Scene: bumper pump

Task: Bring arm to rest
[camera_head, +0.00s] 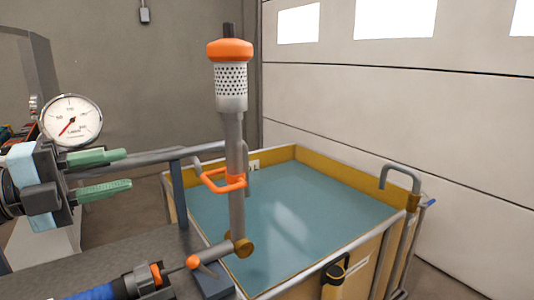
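My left gripper (128,169) comes in from the left edge, with two green fingers set apart and pointing right. The upright grey pump (236,140) stands to the right of the fingertips, with a clear gap between. It has an orange cap (229,50), a perforated sleeve (231,86) and an orange loop handle (222,181). My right gripper does not show.
A round pressure gauge (72,120) sits behind my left gripper. A yellow-rimmed tank (338,162) of blue-green liquid stands behind the pump. A blue hose with a black connector (140,281) lies at the front left. A grey hooked pipe (402,172) rises at the tank's right corner.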

